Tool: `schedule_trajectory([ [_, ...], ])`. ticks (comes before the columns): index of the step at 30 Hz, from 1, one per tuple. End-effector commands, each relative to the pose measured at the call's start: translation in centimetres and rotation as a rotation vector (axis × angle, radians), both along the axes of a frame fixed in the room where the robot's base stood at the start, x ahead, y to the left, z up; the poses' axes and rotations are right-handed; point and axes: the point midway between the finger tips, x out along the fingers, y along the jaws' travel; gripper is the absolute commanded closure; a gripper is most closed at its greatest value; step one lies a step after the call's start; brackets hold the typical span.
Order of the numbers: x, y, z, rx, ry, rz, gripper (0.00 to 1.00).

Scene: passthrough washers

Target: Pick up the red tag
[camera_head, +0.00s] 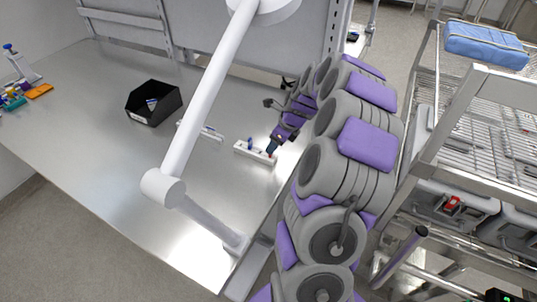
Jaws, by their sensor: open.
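My gripper (274,145) is at the end of my grey and purple arm, low over the metal bench. Its jaws are open, and small dark fingers point down at the right end of a white strip (252,152). A small reddish spot shows at that end, close by the fingertips; it is too small to tell whether it is the red tag. Whether the fingers touch it cannot be told. A small blue piece (249,143) stands on the strip, left of the gripper.
A second white strip (211,134) and a black bin (153,103) lie further left on the bench (90,130). A white jointed lamp arm (205,95) crosses the bench's middle. A wire rack (480,110) stands at right, with a red patch (452,203) on a grey case.

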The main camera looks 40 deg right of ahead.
Motion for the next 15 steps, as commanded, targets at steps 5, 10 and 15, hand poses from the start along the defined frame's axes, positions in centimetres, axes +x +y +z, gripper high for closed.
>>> schedule_trajectory([
  [5,0.8,0.1,-1.5,0.005,-0.001,0.0,0.47],
  [10,2.0,0.8,-3.7,0.004,-0.001,0.0,0.47],
  [15,2.3,1.2,-4.4,-0.001,-0.003,-0.002,0.47],
])
